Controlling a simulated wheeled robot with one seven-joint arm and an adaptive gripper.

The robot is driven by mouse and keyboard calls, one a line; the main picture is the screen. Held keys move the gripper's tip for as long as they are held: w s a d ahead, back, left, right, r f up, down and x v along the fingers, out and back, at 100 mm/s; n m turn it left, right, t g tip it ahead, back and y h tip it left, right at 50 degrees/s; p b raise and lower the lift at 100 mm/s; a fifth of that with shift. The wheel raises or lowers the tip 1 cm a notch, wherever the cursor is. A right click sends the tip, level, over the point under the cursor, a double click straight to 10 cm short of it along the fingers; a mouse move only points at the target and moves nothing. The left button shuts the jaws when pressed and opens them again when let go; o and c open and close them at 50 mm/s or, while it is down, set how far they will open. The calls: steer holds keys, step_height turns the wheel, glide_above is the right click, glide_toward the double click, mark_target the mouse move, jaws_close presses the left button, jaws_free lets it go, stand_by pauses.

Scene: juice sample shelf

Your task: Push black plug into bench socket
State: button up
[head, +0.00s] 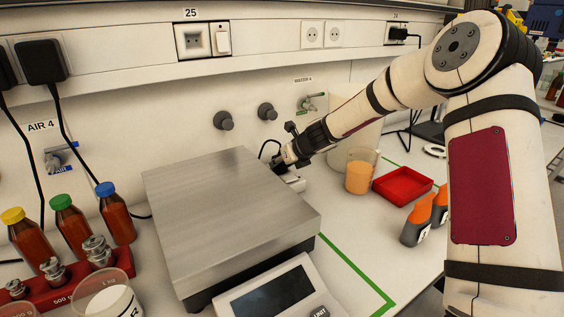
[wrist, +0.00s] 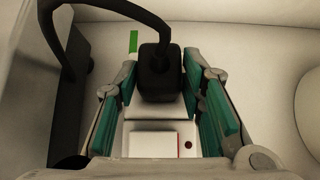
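The black plug (wrist: 159,76) sits between the fingertips of my gripper (wrist: 160,82) in the wrist view, with the teal pads close on both sides. The fingers appear shut on it. Its black cable (wrist: 118,8) bends up and to the left. A white bench socket box (wrist: 150,140) with a thin red line and a small dark red dot lies beneath and between the fingers. In the head view, my gripper (head: 282,163) is behind the scale, just above the white socket box (head: 293,183). The plug's prongs are hidden, so I cannot tell how deep they are.
A scale with a steel plate (head: 225,210) stands close in front of my gripper. Brown bottles (head: 117,215) stand at left. Wall knobs (head: 223,121) project behind.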

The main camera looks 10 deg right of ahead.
steer(key=shift+o, duration=0.9)
steer(key=v, duration=1.2)
steer(key=s+a+r+n+g, duration=0.1)
steer(key=s+a+r+n, duration=0.1)
steer(key=s+n, duration=0.3)
steer(key=s+a+r+n+g+p, duration=0.1)
steer(key=s+a+r+n, duration=0.1)
steer(key=s+n, duration=0.3)
steer(key=s+a+r+n+g, duration=0.1)
steer(key=s+a+r+n, duration=0.2)
steer(key=s+n, duration=0.3)
steer(key=shift+s+a, duration=0.4)
steer(key=shift+a, duration=0.2)
steer(key=s+d+r+n+g+h+p, duration=0.1)
steer(key=s+d+n, duration=0.1)
steer(key=s+n, duration=0.6)
steer(key=s+d+r+n+g+h, duration=0.1)
steer(key=s+n, duration=0.7)
steer(key=s, duration=1)
steer(key=shift+d+h+p, duration=0.4)
steer(key=shift+d+h, duration=0.1)
steer(key=shift+d, duration=0.65)
steer(key=shift+d+r, duration=0.1)
